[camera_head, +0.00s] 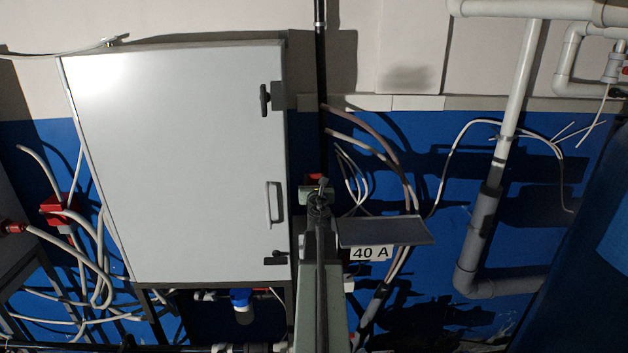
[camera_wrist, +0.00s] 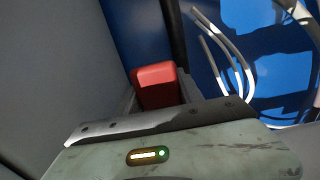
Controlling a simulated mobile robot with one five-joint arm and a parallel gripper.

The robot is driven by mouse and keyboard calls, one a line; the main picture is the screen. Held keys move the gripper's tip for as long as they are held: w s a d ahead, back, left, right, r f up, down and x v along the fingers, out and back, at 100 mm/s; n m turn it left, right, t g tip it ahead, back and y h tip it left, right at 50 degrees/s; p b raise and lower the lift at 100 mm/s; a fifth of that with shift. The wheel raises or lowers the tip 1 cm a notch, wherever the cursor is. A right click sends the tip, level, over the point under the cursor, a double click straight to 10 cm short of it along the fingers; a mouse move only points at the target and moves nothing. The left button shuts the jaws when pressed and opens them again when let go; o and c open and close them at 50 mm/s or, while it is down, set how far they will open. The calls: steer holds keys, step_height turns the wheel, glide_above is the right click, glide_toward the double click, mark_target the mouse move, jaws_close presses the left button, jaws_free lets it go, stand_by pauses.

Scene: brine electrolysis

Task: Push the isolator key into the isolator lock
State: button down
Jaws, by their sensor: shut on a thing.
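My gripper (camera_head: 318,190) is at the right side of the grey cabinet, seen end-on along my arm in the head view. In the wrist view, my gripper (camera_wrist: 158,92) has its fingers on either side of a red block and is shut on it. This red block (camera_wrist: 156,84) looks like the isolator key's handle; a bit of red also shows just beyond my gripper in the head view (camera_head: 315,179). The key's far end is hidden. I cannot make out the isolator lock in either view, nor tell whether the key touches it.
The grey cabinet (camera_head: 175,160) with its handles stands close on the left. A grey plate (camera_head: 385,232) and a "40 A" label (camera_head: 369,253) are just right of my arm. Pale cables (camera_head: 385,150) hang against the blue wall, with a grey pipe (camera_head: 482,235) farther right.

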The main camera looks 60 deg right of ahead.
steer(key=shift+s+f+b, duration=0.1)
steer(key=shift+f+b, duration=2.65)
steer(key=shift+f, duration=0.05)
steer(key=shift+f+b, duration=0.6)
steer(key=shift+f, duration=0.05)
steer(key=shift+f, duration=0.15)
steer(key=shift+f+b, duration=0.35)
steer(key=shift+b, duration=0.15)
steer(key=shift+f+b, duration=1.3)
steer(key=shift+b, duration=0.05)
stand_by(0.5)
steer(key=c, duration=0.7)
jaws_free()
